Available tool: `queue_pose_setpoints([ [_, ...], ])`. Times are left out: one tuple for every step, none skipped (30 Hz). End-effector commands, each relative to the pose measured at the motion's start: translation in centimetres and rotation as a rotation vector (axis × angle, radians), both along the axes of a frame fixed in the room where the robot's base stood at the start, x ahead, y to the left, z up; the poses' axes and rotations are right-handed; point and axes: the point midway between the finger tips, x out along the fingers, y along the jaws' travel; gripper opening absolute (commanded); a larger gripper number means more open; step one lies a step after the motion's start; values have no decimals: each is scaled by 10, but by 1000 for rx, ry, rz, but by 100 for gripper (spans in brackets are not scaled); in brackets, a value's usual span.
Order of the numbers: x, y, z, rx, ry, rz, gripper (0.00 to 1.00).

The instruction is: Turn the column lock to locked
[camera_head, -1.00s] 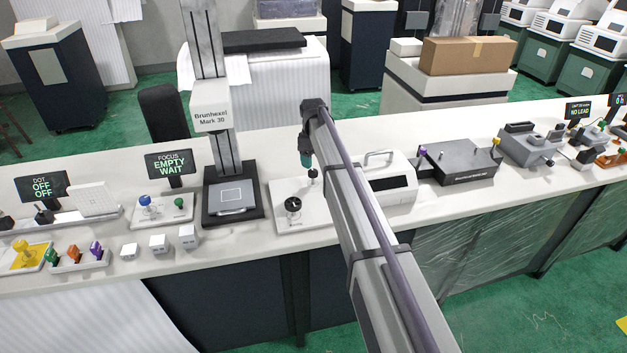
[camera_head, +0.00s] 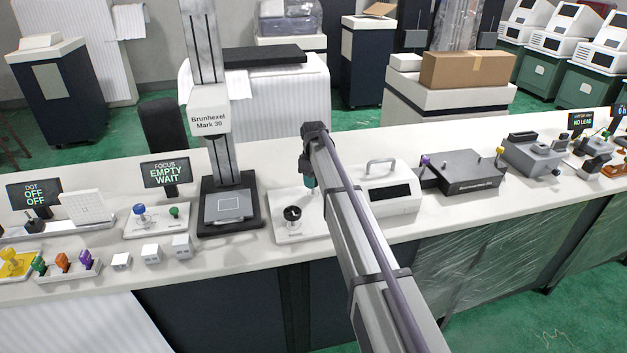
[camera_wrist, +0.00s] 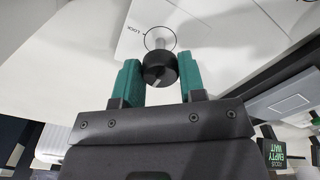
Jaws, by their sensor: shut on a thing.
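The column lock (camera_wrist: 158,70) is a black round knob with a light pointer line, on a stalk rising from a white plate. A ring and the word LOCK are printed around its foot. In the wrist view my gripper (camera_wrist: 160,63) has its green fingers on both sides of the knob, shut on it. In the head view my gripper (camera_head: 310,182) is low over the back right of the white plate (camera_head: 288,235), and my arm hides the lock there. A black handwheel (camera_head: 292,213) stands at the plate's front left.
The Brunhexel column stand (camera_head: 231,205) is close on the left, with a FOCUS screen (camera_head: 165,173) reading EMPTY WAIT beside it. A white box with a handle (camera_head: 392,203) is close on the right. Small white cubes (camera_head: 151,253) lie at the front left.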

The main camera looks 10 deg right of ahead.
Motion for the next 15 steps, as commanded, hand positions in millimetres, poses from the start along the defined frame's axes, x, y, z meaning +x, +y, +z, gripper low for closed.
queue_pose_setpoints([
  [0, 0, 0, 0, 0, 0, 14],
  [0, 0, 0, 0, 0, 0, 14],
  [0, 0, 0, 0, 0, -1, 14],
  [0, 0, 0, 0, 0, -1, 14],
  [0, 0, 0, 0, 0, -3, 14],
  [0, 0, 0, 0, 0, -6, 14],
  [0, 0, 0, 0, 0, -9, 14],
  [0, 0, 0, 0, 0, -14, 14],
  [0, 0, 0, 0, 0, -21, 14],
  [0, 0, 0, 0, 0, -28, 14],
  [0, 0, 0, 0, 0, -37, 14],
  [0, 0, 0, 0, 0, -51, 14],
  [0, 0, 0, 0, 0, -63, 14],
  [0, 0, 0, 0, 0, -78, 14],
  [0, 0, 0, 0, 0, -98, 14],
])
